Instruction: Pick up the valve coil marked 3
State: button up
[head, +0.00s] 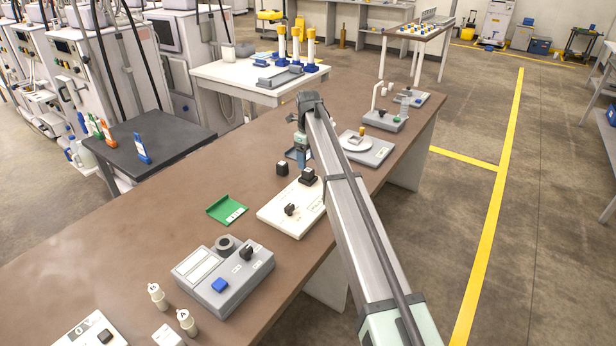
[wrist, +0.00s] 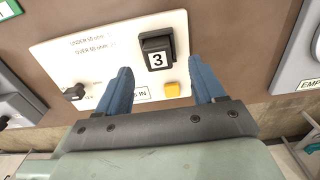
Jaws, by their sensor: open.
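The valve coil marked 3 (wrist: 158,55) is a black block with a white label reading 3. It sits on the white panel (wrist: 95,62), near its edge. In the head view the coil (head: 308,176) shows at the far end of the panel (head: 283,222), just below my gripper (head: 303,160). My gripper's blue fingers (wrist: 160,70) are open in the wrist view, one on each side of the coil in the picture, with nothing between them held. I cannot tell the exact height gap to the coil.
Another black block (head: 282,168) stands on the brown table beside the panel. The panel also carries a black knob (wrist: 74,92) and a yellow button (wrist: 172,89). A green tray (head: 227,210), a grey control box (head: 222,275) and a grey scale-like device (head: 365,150) stand nearby.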

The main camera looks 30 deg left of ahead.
aim_at(308, 170)
jog(key=shift+s+f, duration=0.15)
jog(key=shift+f, duration=2.6)
jog(key=shift+c, duration=0.3)
jog(key=c, duration=1.1)
